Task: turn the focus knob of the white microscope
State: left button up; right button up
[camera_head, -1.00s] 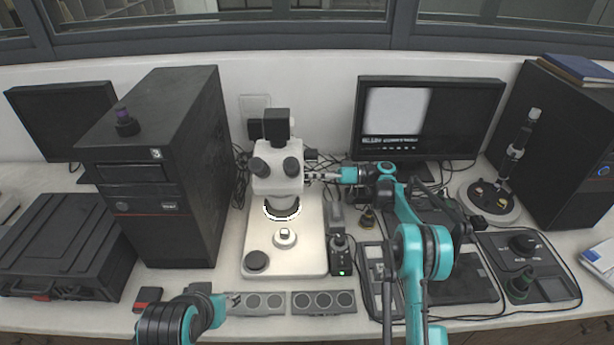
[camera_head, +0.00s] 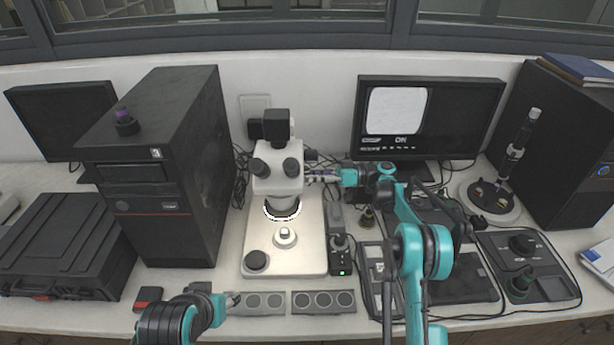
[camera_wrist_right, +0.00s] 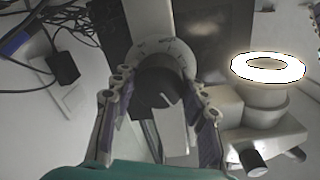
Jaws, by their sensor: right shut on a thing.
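The white microscope (camera_head: 278,180) stands upright on its pale base, left of centre in the head view. Its lit ring (camera_wrist_right: 268,67) shows at the right of the right wrist view. My right gripper (camera_head: 314,176) is at the right side of the microscope's body. In the right wrist view its fingers lie on both sides of the dark round focus knob (camera_wrist_right: 152,88), shut on it. The knob is hidden behind the fingers in the head view. My left gripper (camera_head: 234,300) is low over the front of the bench, away from the microscope; its opening is too small to judge.
A black computer tower (camera_head: 165,170) stands left of the microscope. A monitor (camera_head: 470,120) stands behind to the right. A small control box (camera_head: 341,258) with a green light is beside the base. Trays with round wells (camera_head: 323,302) lie in front.

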jog(key=o, duration=1.2)
jog(key=shift+f, duration=0.1)
jog(key=shift+c, duration=0.2)
jog(key=d, duration=1.2)
jog(key=shift+s, duration=0.15)
